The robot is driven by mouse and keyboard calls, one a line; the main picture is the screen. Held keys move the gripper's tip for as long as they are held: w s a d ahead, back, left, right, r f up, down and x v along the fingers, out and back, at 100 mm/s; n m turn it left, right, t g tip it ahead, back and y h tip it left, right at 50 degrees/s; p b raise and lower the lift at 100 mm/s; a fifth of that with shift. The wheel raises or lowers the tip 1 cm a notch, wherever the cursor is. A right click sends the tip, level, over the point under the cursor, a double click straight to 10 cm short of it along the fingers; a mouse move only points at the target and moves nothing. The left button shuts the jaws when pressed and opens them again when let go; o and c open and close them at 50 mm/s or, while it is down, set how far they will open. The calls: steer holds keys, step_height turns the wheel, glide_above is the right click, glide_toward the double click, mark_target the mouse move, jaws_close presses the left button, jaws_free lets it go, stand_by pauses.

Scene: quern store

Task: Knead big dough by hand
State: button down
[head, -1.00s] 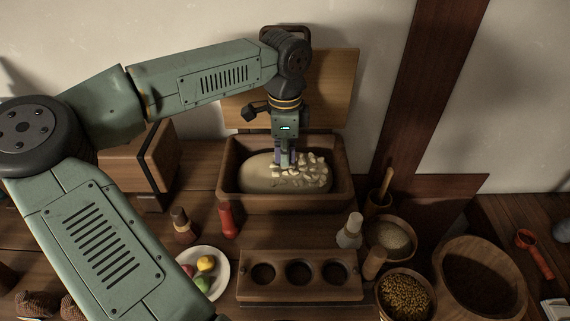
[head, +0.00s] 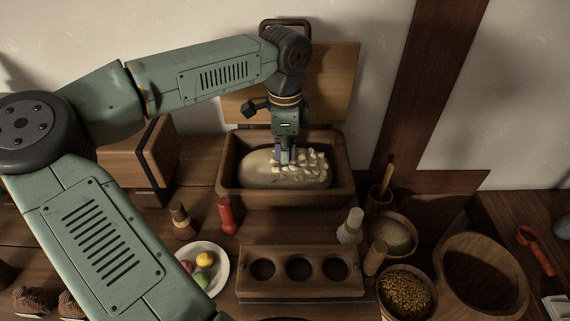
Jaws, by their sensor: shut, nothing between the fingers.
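A big pale oval dough (head: 258,170) lies in a brown wooden trough (head: 285,197) with raised walls. Several lighter chunks (head: 308,168) are scattered over the dough's middle and right part.
A wooden board (head: 335,85) stands behind the trough. A red bottle (head: 226,214) and a dark bottle (head: 182,222) stand at the front left, near a plate (head: 220,270) of colored pieces. A wooden block with three holes (head: 300,285) lies in front. Grain bowls (head: 405,292) stand right.

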step_height(320, 180, down, 2)
steer(key=shift+b, duration=0.7)
steer(key=shift+r, duration=0.15)
steer(key=shift+r+p, duration=0.75)
steer(key=shift+r, duration=0.6)
step_height(320, 180, up, 6)
steer(key=p, duration=0.3)
